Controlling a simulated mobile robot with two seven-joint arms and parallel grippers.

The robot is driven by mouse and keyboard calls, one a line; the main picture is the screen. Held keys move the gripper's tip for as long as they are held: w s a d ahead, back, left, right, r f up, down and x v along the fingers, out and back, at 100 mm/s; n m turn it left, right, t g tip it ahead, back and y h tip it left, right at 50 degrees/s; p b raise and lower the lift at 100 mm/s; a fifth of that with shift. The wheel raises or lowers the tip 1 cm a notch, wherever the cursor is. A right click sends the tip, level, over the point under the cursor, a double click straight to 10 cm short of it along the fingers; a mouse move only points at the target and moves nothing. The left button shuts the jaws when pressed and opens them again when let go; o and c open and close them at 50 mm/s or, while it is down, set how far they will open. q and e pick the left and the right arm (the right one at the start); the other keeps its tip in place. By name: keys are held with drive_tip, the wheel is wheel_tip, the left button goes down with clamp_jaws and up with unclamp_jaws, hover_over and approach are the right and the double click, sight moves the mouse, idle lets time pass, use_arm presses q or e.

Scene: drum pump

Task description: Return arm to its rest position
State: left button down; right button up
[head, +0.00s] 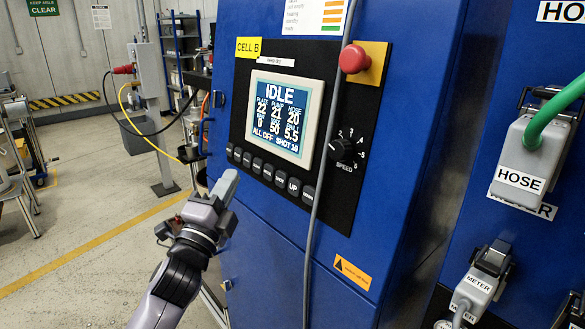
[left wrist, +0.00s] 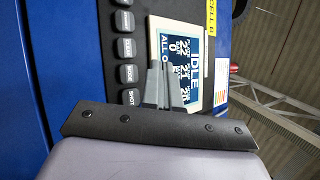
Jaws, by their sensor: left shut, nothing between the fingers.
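My left gripper (head: 229,186) is shut and empty. In the head view it is in front of the lower left part of the blue cabinet's control panel, close to the left end of the button row (head: 268,172). In the left wrist view its closed fingers (left wrist: 162,85) overlap the lower part of the display. The display (head: 283,115) reads IDLE and ALL OFF; it shows sideways in the left wrist view (left wrist: 206,75). I cannot tell from the pictures whether the fingertips touch the panel. My right gripper is not in view.
A red mushroom button (head: 354,59) and a speed knob (head: 344,148) are right of the display. A grey cable (head: 324,150) hangs down the panel front. Hose (head: 522,165) and meter (head: 475,290) connectors are on the right.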

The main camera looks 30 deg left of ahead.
use_arm(q)
drive_tip(key=s+d+f+n+g+h, duration=0.2)
drive_tip(key=d+f+n+g, duration=0.15)
drive_tip(key=f, duration=0.65)
drive_tip(key=s+d+f+n+g+h, duration=0.25)
drive_tip(key=d+f, duration=0.25)
drive_tip(key=f, duration=0.4)
drive_tip(key=s+d+f+n+g+h, duration=0.25)
drive_tip(key=d+f, duration=0.25)
drive_tip(key=f, duration=0.5)
drive_tip(key=s+d+f+n+g+h, duration=0.1)
drive_tip(key=s+d+f+n+g, duration=0.2)
drive_tip(key=s+d+f, duration=0.4)
wheel_tip(320, 180, down, 2)
drive_tip(key=shift+s+n, duration=0.45)
drive_tip(key=shift+s, duration=0.45)
drive_tip(key=shift+w, duration=0.1)
